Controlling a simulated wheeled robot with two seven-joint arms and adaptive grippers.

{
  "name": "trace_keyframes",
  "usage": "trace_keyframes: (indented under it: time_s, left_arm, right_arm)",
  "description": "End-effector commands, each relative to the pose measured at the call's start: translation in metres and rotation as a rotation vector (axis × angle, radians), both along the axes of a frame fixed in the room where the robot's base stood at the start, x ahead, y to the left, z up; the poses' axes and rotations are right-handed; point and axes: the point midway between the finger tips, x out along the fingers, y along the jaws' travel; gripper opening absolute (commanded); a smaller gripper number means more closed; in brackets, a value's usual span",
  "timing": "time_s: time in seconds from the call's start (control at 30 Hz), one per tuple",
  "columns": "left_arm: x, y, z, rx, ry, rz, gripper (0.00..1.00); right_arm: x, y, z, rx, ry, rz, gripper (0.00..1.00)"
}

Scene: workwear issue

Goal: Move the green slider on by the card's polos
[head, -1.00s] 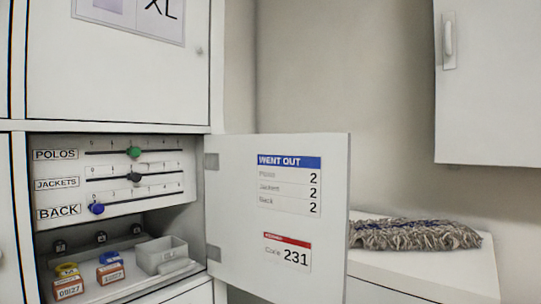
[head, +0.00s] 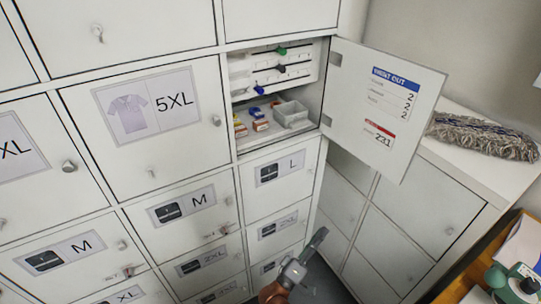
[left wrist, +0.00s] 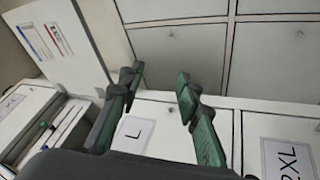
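The green slider (head: 282,51) sits on the top rail of the slider panel (head: 240,83) inside the open locker. The dark slider (head: 280,69) and blue slider (head: 259,90) are below it; scale marks are too small to read now. The WENT OUT card (head: 394,90) is on the open door; its figures look like 2s, its row names are blurred. My left gripper (head: 308,254) is low before the lockers, below the compartment. In the left wrist view its fingers (left wrist: 158,80) are apart and empty; the green slider (left wrist: 42,125) shows at left. My right gripper is out of view.
The open door (head: 350,100) juts out right of the compartment. Inside are a grey bin (head: 292,113) and several small coloured blocks (head: 259,125). A mop head (head: 485,135) lies on the white cabinet. A desk with a green device (head: 522,284) is at lower right.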

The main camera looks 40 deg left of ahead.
Motion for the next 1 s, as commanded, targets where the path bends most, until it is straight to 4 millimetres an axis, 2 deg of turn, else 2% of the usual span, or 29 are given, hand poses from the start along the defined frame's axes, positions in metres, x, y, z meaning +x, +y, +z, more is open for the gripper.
trace_keyframes:
  time_s: [0.03, 0.1, 0.3, 0.5, 0.6, 0.73, 0.83, 1.0]
  left_arm:
    - [0.01, 0.008, 0.064, -0.078, -0.077, 0.015, 0.32]
    - [0.019, 0.021, 0.119, -0.2, -0.163, 0.034, 0.32]
    - [0.037, 0.065, 0.262, -0.55, -0.397, 0.076, 0.32]
    - [0.047, 0.107, 0.379, -0.899, -0.607, 0.109, 0.32]
    - [0.051, 0.124, 0.426, -1.068, -0.703, 0.127, 0.32]
    - [0.054, 0.141, 0.471, -1.26, -0.806, 0.153, 0.32]
    - [0.056, 0.148, 0.492, -1.37, -0.864, 0.173, 0.32]
    - [0.058, 0.153, 0.505, -1.471, -0.914, 0.195, 0.32]
  right_arm:
    - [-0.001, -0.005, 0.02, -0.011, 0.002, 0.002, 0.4]
    - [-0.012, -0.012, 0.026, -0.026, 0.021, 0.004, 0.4]
    - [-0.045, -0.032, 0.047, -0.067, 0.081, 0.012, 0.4]
    - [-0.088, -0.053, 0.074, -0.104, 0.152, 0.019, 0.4]
    - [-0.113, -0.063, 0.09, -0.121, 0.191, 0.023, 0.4]
    - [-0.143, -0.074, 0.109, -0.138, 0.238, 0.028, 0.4]
    - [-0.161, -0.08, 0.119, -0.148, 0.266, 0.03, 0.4]
    - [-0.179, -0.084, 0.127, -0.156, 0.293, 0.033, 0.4]
